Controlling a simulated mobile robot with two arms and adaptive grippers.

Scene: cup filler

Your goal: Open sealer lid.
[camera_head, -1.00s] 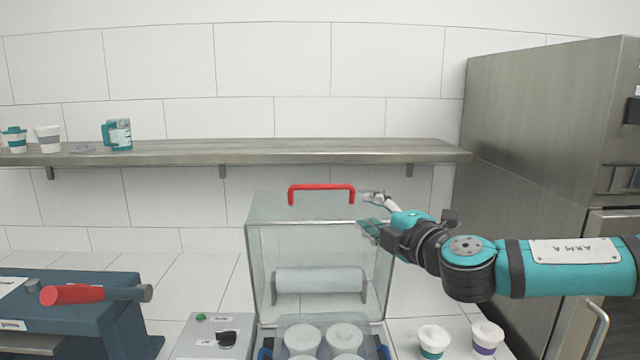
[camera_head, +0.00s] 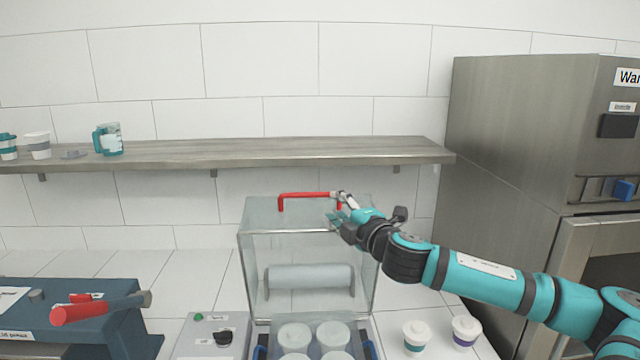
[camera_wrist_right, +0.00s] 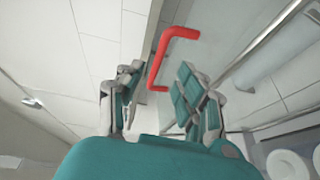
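The sealer's clear box-like lid (camera_head: 252,262) is in the middle of the head view and appears raised behind several white-lidded cups (camera_head: 294,336). A red bar handle (camera_head: 300,194) is on its top edge. My right gripper (camera_head: 339,206) is at the handle's right end. In the right wrist view, the gripper (camera_wrist_right: 160,92) is open, and the red handle (camera_wrist_right: 163,62) shows between and beyond its fingers. I cannot tell whether a finger touches it. A film roll (camera_head: 308,278) shows through the lid. My left gripper is out of view.
A control box (camera_head: 195,338) with a dark knob stands left of the sealer. A blue machine (camera_head: 88,330) with a red-gripped lever is further left. Two cups (camera_head: 416,334) stand right of the sealer. A shelf (camera_head: 230,152) runs behind, with a steel cabinet (camera_head: 510,140) at the right.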

